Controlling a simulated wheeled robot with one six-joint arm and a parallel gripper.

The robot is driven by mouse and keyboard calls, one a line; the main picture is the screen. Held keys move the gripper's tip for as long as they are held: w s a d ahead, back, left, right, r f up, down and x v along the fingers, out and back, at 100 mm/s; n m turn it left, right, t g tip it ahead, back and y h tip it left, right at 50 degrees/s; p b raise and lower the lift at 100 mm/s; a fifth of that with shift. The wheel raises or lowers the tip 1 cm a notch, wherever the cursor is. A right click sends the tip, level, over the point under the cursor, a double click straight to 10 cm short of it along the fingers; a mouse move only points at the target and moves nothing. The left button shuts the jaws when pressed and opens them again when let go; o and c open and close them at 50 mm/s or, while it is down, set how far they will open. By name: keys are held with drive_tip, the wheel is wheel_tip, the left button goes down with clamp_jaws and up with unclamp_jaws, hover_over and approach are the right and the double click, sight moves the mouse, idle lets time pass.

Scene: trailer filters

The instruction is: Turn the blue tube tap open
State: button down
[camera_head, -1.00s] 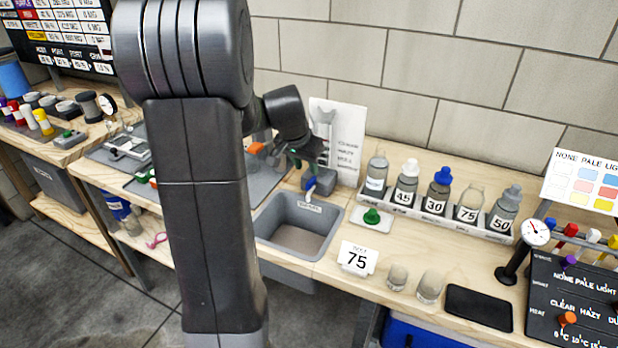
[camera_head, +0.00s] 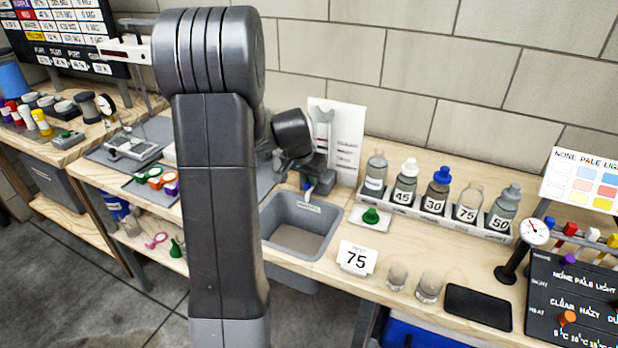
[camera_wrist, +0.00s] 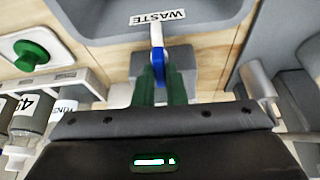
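The blue tube tap (camera_wrist: 157,57) shows in the wrist view, with a white tube end (camera_wrist: 156,28) pointing toward the waste basin. Its grey-and-blue body (camera_wrist: 182,78) is partly behind my fingers. My gripper (camera_wrist: 161,75) has its two green fingers close together right at the tap, one on each side of a narrow blue part. Whether they press on it cannot be told. In the head view, my gripper (camera_head: 316,180) is over the tap at the back of the basin and hides most of it. The grey waste basin (camera_head: 291,252) is below the tap.
A white sign (camera_head: 345,135) stands behind the tap. A green knob (camera_head: 371,216) on a white plate and a rack (camera_head: 430,214) of labelled bottles are to the right. A grey fixture (camera_wrist: 262,88) is beside the gripper.

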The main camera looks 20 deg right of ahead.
drive_tip(key=shift+n, duration=0.4)
drive_tip(key=c, duration=1.5)
unclamp_jaws()
drive_tip(key=shift+r, duration=0.1)
drive_tip(key=v, duration=1.3)
drive_tip(key=shift+s+r+p, duration=0.2)
drive_tip(key=shift+r+p, duration=0.1)
drive_tip(key=x, duration=1.4)
drive_tip(key=shift+w+a, duration=0.15)
